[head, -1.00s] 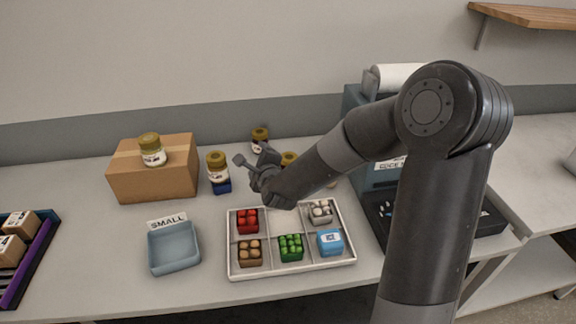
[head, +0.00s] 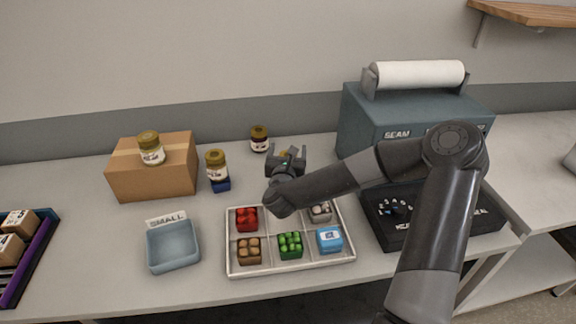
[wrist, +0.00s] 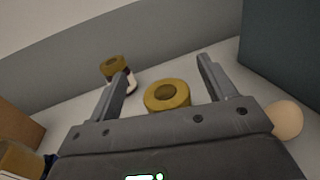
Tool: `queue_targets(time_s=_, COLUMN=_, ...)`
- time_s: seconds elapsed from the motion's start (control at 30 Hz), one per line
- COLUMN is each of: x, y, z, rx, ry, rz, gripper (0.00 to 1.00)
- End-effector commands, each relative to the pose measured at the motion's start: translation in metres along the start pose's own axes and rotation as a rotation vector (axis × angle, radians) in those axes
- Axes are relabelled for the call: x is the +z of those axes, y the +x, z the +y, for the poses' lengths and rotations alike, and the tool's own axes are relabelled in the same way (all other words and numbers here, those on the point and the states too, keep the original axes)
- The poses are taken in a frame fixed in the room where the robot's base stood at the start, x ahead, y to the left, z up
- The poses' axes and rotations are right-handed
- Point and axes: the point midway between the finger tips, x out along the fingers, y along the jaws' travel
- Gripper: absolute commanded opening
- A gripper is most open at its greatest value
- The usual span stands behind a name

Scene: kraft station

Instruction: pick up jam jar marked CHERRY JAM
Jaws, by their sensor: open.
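Several jam jars with gold lids stand here; their labels are too small to read, so I cannot tell which is CHERRY JAM. One jar (head: 287,155) is mostly hidden behind my gripper (head: 286,163); in the wrist view its gold lid (wrist: 167,95) lies between the two open fingers (wrist: 162,70), with nothing held. Another jar (head: 259,139) stands farther back, left of my gripper; it also shows in the wrist view (wrist: 116,70). A third jar (head: 217,168) is on a small blue base, and another (head: 151,148) is on the cardboard box.
The cardboard box (head: 123,183) stands at the left. A white divided tray (head: 232,272) of small goods lies in front, below my arm. A blue-grey SMALL bin (head: 173,247) is left of it. A blue-grey machine (head: 364,124) stands close to the right. A round pale object (wrist: 285,119) is right of my gripper.

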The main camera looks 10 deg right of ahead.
Motion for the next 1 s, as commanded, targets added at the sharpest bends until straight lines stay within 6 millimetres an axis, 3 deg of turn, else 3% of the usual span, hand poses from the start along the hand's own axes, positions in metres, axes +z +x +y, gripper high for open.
queue_targets(time_s=0.23, x=-0.045, y=-0.001, z=0.001, rx=0.003, ry=-0.001, rz=0.004, gripper=0.77)
queue_targets(time_s=0.43, x=-0.041, y=0.027, z=0.0, rx=-0.001, ry=-0.002, rz=-0.001, gripper=0.77)
queue_targets(time_s=0.7, x=-0.041, y=0.03, z=0.0, rx=0.001, ry=-0.003, rz=0.0, gripper=0.77)
queue_targets(time_s=1.0, x=-0.041, y=0.03, z=0.0, rx=0.001, ry=-0.003, rz=0.0, gripper=0.53)
